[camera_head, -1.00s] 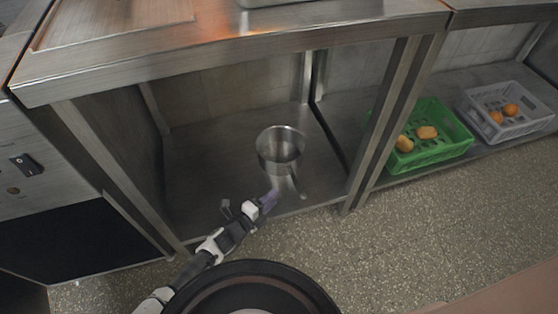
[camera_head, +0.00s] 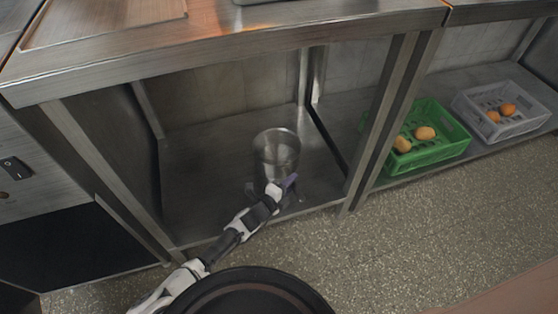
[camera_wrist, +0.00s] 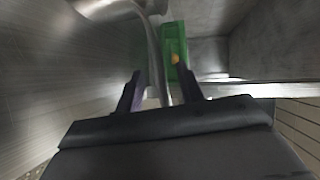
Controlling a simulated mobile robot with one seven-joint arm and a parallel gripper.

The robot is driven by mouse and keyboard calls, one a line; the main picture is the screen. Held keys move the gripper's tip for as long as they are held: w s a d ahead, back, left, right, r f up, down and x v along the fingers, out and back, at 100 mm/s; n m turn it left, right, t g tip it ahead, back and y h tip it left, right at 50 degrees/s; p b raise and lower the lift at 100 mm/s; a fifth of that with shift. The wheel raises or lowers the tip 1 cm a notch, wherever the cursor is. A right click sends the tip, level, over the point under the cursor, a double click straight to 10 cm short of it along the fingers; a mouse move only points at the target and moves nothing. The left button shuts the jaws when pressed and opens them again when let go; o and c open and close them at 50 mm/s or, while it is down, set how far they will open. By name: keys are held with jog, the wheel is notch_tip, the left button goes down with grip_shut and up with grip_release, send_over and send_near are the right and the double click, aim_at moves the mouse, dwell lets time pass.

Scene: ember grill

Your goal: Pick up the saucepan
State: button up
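The saucepan (camera_head: 276,150) is a shiny metal pot standing on the lower steel shelf (camera_head: 200,165) under the counter. In the wrist view its rounded side (camera_wrist: 98,8) shows at the top left, and its long metal handle (camera_wrist: 154,50) runs down between my fingers. My gripper (camera_wrist: 160,88) is open, with a dark finger on each side of the handle and gaps showing beside it. In the head view my gripper (camera_head: 272,186) is at the near side of the pot and hides most of the handle.
A green crate (camera_head: 440,155) with potato-like items and a grey crate (camera_head: 520,125) with orange items stand on the shelf to the right. A counter leg (camera_head: 385,120) stands between them and the saucepan. The steel countertop (camera_head: 230,40) overhangs the shelf.

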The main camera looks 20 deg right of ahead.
grip_shut()
jog(key=shift+r, duration=0.15)
dwell(1.3)
